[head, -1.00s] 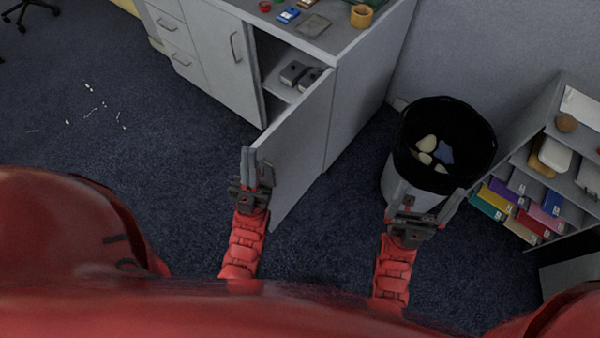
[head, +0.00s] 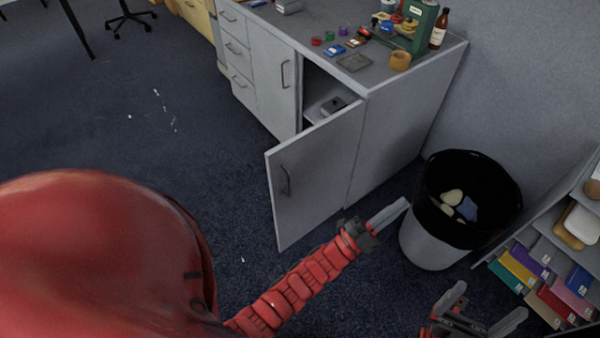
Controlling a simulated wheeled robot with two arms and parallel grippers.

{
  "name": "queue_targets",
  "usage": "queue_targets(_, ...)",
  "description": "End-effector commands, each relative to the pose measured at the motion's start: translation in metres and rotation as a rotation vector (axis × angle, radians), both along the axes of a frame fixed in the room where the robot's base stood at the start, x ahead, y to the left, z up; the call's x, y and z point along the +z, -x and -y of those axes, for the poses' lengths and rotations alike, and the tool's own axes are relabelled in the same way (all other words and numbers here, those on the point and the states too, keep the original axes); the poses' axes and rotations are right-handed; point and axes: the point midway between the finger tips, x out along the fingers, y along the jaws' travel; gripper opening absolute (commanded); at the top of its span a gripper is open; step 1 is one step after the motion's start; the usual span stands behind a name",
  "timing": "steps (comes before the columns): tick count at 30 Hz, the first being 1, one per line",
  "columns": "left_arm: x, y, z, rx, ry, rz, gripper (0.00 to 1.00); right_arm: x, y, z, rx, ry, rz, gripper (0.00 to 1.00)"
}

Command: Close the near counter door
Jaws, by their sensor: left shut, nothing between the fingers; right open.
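The near counter door (head: 312,180) stands open in the head view, swung out from the grey counter (head: 408,125) toward me. Its handle (head: 285,181) shows on its left part. The cabinet opening behind it shows a shelf with a dark grey object (head: 333,106). My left gripper (head: 394,211) is shut and empty, to the right of the door's lower right corner and apart from the bin. My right gripper (head: 487,306) is open and empty at the lower right, near the bottom edge of the view.
A black-lined waste bin (head: 430,246) stands right of the counter, close to my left gripper. A shelf of coloured folders (head: 545,285) is at the right edge. The counter top holds a green machine (head: 424,30) and small items.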

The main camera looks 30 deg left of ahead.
Motion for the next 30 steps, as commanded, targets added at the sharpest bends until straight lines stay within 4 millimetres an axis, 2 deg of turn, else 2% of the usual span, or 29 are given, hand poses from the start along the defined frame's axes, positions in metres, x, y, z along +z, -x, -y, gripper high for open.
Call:
queue_targets(5, -0.066, -0.036, 0.024, 0.086, -0.267, -0.114, 0.0, -0.014, 0.0, 0.0, 0.0, 0.0, 0.0, 1.0)
queue_targets(8, -0.115, -0.059, 0.032, 0.158, -0.486, -0.185, 0.0, -0.023, 0.0, 0.0, 0.0, 0.0, 0.0, 1.0)
queue_targets(9, -0.137, -0.069, 0.032, 0.198, -0.595, -0.213, 0.0, -0.028, 0.0, 0.0, 0.0, 0.0, 0.0, 1.0)
queue_targets(11, -0.171, -0.085, 0.028, 0.267, -0.78, -0.255, 0.0, -0.035, 0.0, 0.0, 0.0, 0.0, 0.0, 1.0)
queue_targets(13, -0.207, -0.101, 0.012, 0.361, -1.011, -0.302, 0.0, -0.043, 0.0, 0.0, 0.0, 0.0, 0.0, 1.0)
queue_targets(16, -0.239, -0.12, -0.021, 0.509, -1.332, -0.358, 0.0, -0.055, 0.0, 0.0, 0.0, 0.0, 0.0, 1.0)
queue_targets(19, -0.251, -0.13, -0.064, 0.676, -1.636, -0.424, 0.0, -0.066, 0.0, 0.0, 0.0, 0.0, 0.0, 1.0)
queue_targets(22, -0.241, -0.13, -0.108, 0.859, -1.904, -0.516, 0.0, -0.077, 0.0, 0.0, 0.0, 0.0, 0.0, 1.0)
queue_targets(24, -0.224, -0.122, -0.138, 0.992, -2.069, -0.605, 0.0, -0.085, 0.0, 0.0, 0.0, 0.0, 0.0, 1.0)
queue_targets(27, -0.193, -0.1, -0.168, 1.166, -2.241, -0.762, 0.0, -0.095, 0.0, 0.0, 0.0, 0.0, 0.0, 1.0)
queue_targets(30, -0.164, -0.074, -0.185, 1.296, -2.339, -0.924, 0.0, -0.102, 0.0, 0.0, 0.0, 0.0, 0.0, 1.0)
